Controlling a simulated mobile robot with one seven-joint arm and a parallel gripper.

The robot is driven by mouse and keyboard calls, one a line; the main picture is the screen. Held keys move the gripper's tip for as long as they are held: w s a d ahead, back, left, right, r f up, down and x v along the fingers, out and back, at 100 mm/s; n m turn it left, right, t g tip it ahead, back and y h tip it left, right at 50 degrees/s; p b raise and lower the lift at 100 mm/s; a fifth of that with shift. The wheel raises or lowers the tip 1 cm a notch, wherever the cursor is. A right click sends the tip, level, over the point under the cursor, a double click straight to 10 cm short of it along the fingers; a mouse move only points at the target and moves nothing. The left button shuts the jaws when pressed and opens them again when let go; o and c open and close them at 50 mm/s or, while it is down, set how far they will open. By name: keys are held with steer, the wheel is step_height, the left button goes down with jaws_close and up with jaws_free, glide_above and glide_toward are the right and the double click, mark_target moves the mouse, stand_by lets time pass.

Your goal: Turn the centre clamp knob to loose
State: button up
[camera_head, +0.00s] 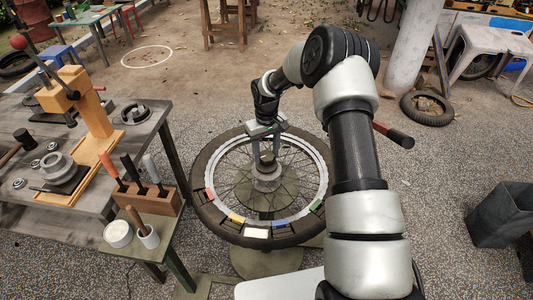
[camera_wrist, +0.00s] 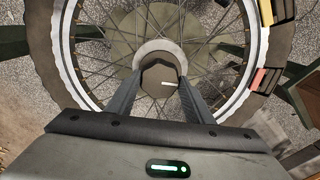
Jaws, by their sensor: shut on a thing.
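The centre clamp knob (camera_head: 267,158) is a dark faceted knob on top of the grey hub (camera_head: 267,182) of a spoked wheel (camera_head: 216,221) lying flat. In the wrist view the knob (camera_wrist: 155,74) carries a short white mark pointing right. My gripper (camera_head: 267,152) comes down from above, with one finger on each side of the knob. In the wrist view its two fingers (camera_wrist: 160,79) close on the knob's sides. The knob's far underside and the clamp below it are hidden.
A workbench (camera_head: 150,130) with a wooden press and a tool block (camera_head: 153,199) stand at left. A grey bin (camera_head: 500,215) is at right. A red-handled lever (camera_head: 394,135) sticks out behind my arm.

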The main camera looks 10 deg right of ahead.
mark_target(267, 155)
steer(key=n, duration=0.5)
steer(key=shift+n, duration=0.4)
steer(key=n, duration=0.5)
steer(key=shift+d, duration=0.1)
steer(key=shift+n, duration=0.3)
steer(key=o, duration=1)
steer(key=shift+o, duration=0.2)
steer(key=shift+r, duration=0.1)
step_height(267, 155, up, 17)
steer(key=p, duration=0.2)
